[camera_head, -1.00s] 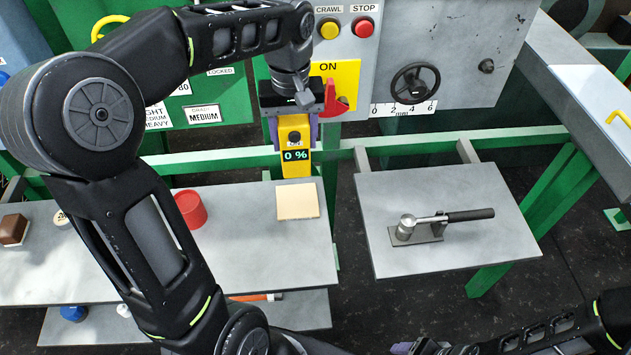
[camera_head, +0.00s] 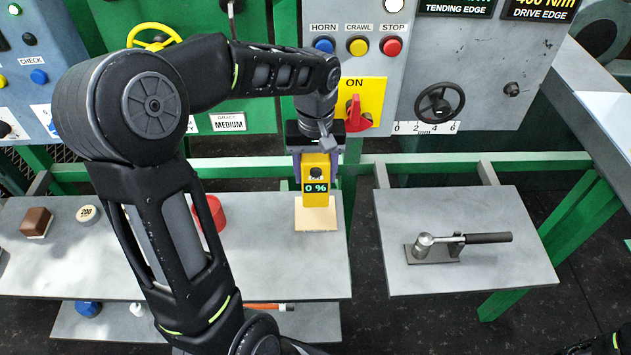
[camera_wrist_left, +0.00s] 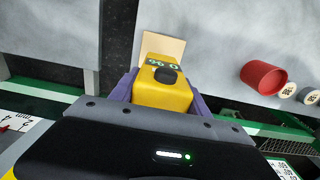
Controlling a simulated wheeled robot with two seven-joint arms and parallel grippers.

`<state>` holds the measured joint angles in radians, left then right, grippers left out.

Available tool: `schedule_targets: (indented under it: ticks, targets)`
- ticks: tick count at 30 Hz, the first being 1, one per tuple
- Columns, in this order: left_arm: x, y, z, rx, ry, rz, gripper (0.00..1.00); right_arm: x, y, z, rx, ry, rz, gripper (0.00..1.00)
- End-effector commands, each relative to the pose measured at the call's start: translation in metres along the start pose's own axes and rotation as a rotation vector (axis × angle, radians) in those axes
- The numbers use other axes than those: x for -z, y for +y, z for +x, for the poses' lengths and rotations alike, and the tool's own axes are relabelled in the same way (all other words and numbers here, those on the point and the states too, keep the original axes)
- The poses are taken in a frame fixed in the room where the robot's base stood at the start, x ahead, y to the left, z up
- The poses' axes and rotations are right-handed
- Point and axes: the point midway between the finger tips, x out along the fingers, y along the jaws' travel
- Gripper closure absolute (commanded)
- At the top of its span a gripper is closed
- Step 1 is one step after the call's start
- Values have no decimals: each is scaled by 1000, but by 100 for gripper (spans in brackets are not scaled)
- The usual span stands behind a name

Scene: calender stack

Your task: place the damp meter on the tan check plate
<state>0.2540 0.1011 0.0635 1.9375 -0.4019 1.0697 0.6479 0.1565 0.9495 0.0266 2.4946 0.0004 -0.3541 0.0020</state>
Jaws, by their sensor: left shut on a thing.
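The damp meter (camera_head: 316,183) is a yellow upright block with a dark knob and a display reading 0 %. My left gripper (camera_head: 315,160) is shut on it from above. The tan check plate (camera_head: 315,226) lies on the grey shelf, and the meter's lower end overlaps its back part in the head view. I cannot tell whether the meter touches the plate. In the left wrist view the meter (camera_wrist_left: 162,92) sits between the purple-padded fingers, with the plate (camera_wrist_left: 165,46) beyond it. My right gripper is not in view.
A red cylinder (camera_head: 208,213), a round 200 weight (camera_head: 88,215) and a brown block (camera_head: 37,222) stand on the grey shelf (camera_head: 285,275). A separate right shelf (camera_head: 500,270) holds a black-handled tool (camera_head: 440,246). A panel with a red switch (camera_head: 355,114) rises behind the gripper.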

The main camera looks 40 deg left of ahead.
Motion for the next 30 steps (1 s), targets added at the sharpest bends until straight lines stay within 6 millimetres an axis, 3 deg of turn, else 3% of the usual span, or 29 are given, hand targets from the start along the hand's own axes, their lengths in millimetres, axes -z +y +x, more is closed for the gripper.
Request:
schedule_targets:
  ticks: [5,13,25,26,30]
  targets:
    - [0,0,4,0,-1,0,100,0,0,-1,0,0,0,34]
    - [0,0,35,0,-1,-1,100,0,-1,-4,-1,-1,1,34]
    - [0,0,42,-1,1,0,100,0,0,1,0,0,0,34]
    - [0,0,40,-1,0,0,43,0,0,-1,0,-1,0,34]
    - [0,0,40,0,0,0,32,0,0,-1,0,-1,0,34]
